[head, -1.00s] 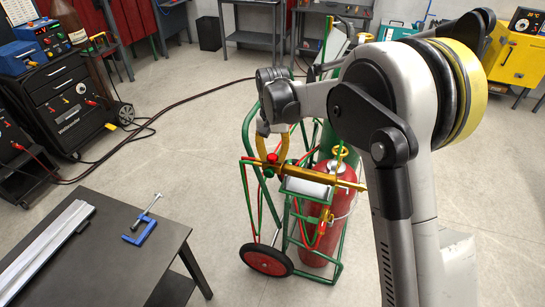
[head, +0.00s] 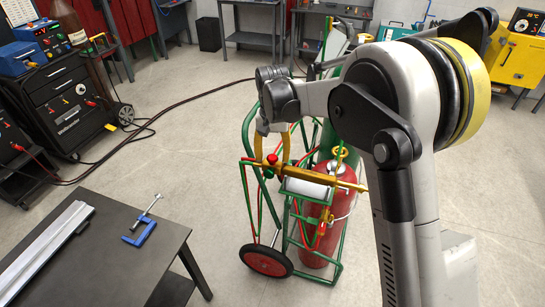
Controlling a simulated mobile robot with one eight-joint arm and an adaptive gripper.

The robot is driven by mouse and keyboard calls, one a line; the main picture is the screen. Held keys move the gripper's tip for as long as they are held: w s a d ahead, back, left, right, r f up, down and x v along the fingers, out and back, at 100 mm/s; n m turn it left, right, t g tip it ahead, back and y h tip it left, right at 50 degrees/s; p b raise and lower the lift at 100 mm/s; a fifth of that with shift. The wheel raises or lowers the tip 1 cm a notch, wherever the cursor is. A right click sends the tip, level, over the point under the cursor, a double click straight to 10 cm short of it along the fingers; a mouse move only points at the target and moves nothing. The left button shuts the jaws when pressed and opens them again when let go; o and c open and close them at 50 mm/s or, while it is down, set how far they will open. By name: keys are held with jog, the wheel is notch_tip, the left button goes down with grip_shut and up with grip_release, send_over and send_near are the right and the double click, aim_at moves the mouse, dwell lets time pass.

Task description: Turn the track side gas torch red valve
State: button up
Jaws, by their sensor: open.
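The gas torch (head: 325,179) is a long brass-coloured body lying across the top of a green cart (head: 340,262). Its red valve (head: 272,158) is a small round knob near the torch's left end. My gripper (head: 272,160) has yellow fingers pointing down and is open. In the picture, the fingers stand on either side of the red valve. I cannot tell whether either finger touches it. The underside of the valve and the fingertips' exact depth are hard to see.
A red cylinder (head: 318,225) and a green cylinder (head: 328,140) stand in the cart. A dark table (head: 120,255) with a blue clamp (head: 140,232) is at the lower left. A black welder cabinet (head: 65,110) stands at the left. Floor between them is open.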

aim_at(273, 156)
notch_tip(273, 156, up, 12)
jog(key=shift+f, duration=0.25)
